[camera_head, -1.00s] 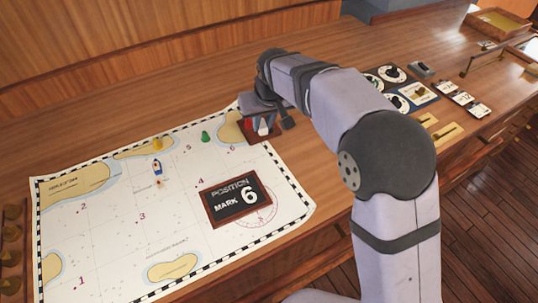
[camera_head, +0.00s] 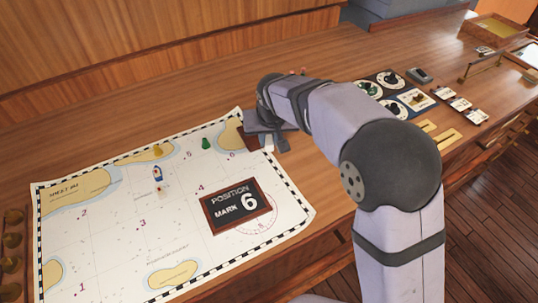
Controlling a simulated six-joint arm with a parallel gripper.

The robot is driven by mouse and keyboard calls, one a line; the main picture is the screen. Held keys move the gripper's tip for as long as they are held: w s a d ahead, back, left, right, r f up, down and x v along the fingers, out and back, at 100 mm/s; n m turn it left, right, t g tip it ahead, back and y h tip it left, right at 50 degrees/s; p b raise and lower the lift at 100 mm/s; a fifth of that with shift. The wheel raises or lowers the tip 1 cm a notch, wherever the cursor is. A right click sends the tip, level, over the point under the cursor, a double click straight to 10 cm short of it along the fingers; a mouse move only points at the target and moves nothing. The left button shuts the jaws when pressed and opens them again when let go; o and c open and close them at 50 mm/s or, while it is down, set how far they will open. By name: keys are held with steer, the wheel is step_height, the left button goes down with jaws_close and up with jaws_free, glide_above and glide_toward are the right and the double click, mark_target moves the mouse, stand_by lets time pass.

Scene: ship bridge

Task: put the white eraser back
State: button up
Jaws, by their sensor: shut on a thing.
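My gripper (camera_head: 268,144) is over the far right corner of the chart, pointing down. It is shut on the white eraser (camera_head: 267,146), of which only a small pale part shows below the wrist. A dark red-brown tray (camera_head: 247,139) lies just under and beside the gripper. Most of the tray is hidden by my gripper. I cannot tell whether the eraser touches the tray or hangs above it.
Dials (camera_head: 392,80) stand right of my arm. The wooden desk behind is clear.

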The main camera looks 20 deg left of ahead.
steer(key=shift+f+p, duration=0.9)
steer(key=shift+f, duration=2.6)
steer(key=shift+f, duration=0.1)
steer(key=shift+f, duration=0.15)
steer(key=o, duration=0.9)
steer(key=shift+r, duration=0.3)
steer(key=b+v, duration=0.3)
steer(key=v, duration=0.9)
